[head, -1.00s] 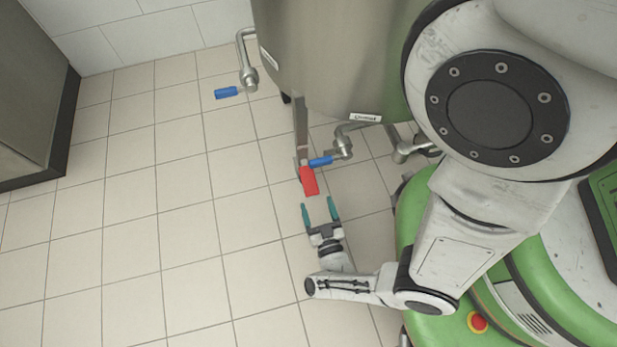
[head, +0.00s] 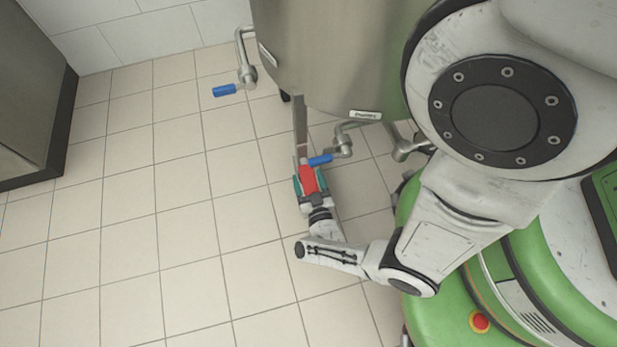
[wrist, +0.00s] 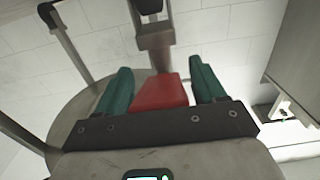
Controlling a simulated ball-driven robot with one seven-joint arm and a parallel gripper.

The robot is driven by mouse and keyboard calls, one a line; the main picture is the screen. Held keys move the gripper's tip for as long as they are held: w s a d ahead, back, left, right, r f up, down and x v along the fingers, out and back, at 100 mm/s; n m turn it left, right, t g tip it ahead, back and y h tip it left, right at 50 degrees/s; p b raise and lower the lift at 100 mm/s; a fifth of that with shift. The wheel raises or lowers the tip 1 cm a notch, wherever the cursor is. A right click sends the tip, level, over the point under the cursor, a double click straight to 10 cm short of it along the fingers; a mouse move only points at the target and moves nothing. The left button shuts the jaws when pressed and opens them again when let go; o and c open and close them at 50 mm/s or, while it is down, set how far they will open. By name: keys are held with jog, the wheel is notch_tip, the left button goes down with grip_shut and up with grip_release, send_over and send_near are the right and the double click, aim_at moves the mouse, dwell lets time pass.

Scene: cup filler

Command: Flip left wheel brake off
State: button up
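The red brake pedal (head: 308,178) is at the foot of a metal leg (head: 301,125) under the steel tank. My gripper (head: 309,182) is around the pedal, with one teal finger on each side of it. In the wrist view the red pedal (wrist: 160,91) lies between the two spread fingers of my gripper (wrist: 160,88), with gaps visible at both sides. The fingers are open and not clamped on it. The wheel itself is hidden from view.
The steel tank (head: 330,60) stands just beyond the pedal. A blue-handled valve (head: 320,160) is close to the pedal's right, and another blue handle (head: 224,90) is farther left. A dark-edged cabinet (head: 30,100) stands at far left. The tiled floor (head: 150,230) is clear at left.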

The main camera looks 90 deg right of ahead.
aim_at(306, 171)
grip_shut()
dwell(0.4)
jog(key=p, duration=0.2)
jog(key=r+y+p, duration=0.1)
jog(key=p, duration=0.1)
jog(key=shift+s+a+r, duration=0.1)
jog(key=shift+a+r, duration=0.05)
jog(key=shift+r, duration=0.1)
jog(key=r+g+y+p, duration=0.1)
jog(key=y+p, duration=0.1)
jog(key=p, duration=0.3)
jog(key=shift+a+r, duration=0.15)
jog(key=shift+r, duration=0.05)
jog(key=r+g+y+p, duration=0.1)
jog(key=y+p, duration=0.2)
jog(key=p, duration=0.4)
jog(key=shift+r+p, duration=0.2)
jog(key=shift+p, duration=0.2)
jog(key=y+p, duration=0.1)
jog(key=p, duration=0.2)
jog(key=shift+r, duration=0.15)
jog(key=shift+g+y+p, duration=0.3)
jog(key=shift+y+p, duration=0.1)
jog(key=shift+o, duration=0.6)
grip_release()
